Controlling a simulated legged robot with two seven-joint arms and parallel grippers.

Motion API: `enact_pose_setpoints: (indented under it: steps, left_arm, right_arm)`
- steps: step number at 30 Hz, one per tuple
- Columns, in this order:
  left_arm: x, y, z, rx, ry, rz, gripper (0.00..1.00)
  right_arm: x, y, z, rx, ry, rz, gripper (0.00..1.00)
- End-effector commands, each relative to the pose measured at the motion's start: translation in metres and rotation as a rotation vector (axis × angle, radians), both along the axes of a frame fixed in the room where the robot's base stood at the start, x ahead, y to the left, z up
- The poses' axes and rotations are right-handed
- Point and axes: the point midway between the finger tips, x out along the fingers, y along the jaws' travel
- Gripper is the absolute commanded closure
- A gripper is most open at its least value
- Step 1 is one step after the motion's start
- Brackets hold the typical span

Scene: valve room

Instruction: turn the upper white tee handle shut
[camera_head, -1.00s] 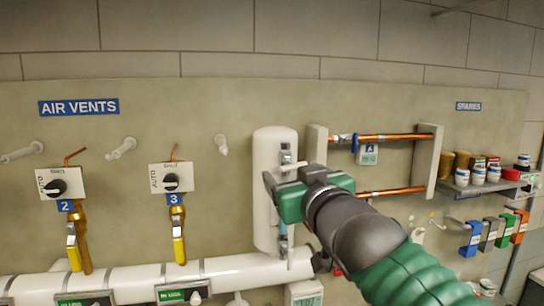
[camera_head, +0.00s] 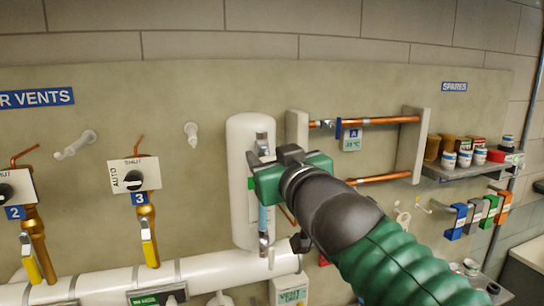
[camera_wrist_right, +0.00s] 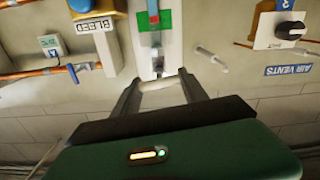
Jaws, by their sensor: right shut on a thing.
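The upper white tee handle (camera_wrist_right: 160,86) shows in the right wrist view as a pale bar between my right gripper's fingers (camera_wrist_right: 161,92). My right gripper is shut on it. In the head view my right gripper (camera_head: 258,166) is at the upper end of the sight glass (camera_head: 263,218), in front of the white vertical cylinder (camera_head: 240,135). There the gripper hides the handle, so its exact angle cannot be told. The sight glass also shows in the wrist view (camera_wrist_right: 154,28), with green and red marks. My left gripper is not in view.
Copper pipes (camera_head: 380,121) between grey brackets are right of the cylinder. Spare jars stand on a shelf (camera_head: 450,172) farther right. A fat white pipe (camera_head: 215,271) runs below. Vent valve 3 (camera_head: 148,225) is to the left. My right arm covers the lower right middle.

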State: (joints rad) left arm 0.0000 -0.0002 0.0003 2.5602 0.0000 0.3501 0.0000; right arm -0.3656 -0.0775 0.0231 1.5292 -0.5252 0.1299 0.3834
Motion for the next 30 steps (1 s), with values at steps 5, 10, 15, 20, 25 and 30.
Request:
enact_pose_setpoints:
  steps: [5,10,15,20,25,30]
  left_arm:
    - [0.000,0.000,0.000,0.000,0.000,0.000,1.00]
    - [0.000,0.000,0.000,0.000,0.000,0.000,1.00]
    - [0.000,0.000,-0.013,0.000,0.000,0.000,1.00]
    - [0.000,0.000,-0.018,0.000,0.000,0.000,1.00]
    - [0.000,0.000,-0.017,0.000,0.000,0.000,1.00]
    - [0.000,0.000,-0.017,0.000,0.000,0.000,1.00]
  right_arm:
    - [0.004,-0.004,-0.003,-0.006,0.007,-0.012,0.89]
    - [0.004,-0.003,-0.003,-0.006,0.008,-0.011,0.90]
    - [0.005,-0.003,-0.008,0.074,0.033,-0.011,0.90]
    - [0.005,-0.004,-0.005,0.146,0.057,-0.009,0.90]
    - [0.005,-0.003,-0.004,0.146,0.059,-0.010,0.89]
    - [0.004,-0.003,-0.004,0.145,0.059,-0.010,0.33]
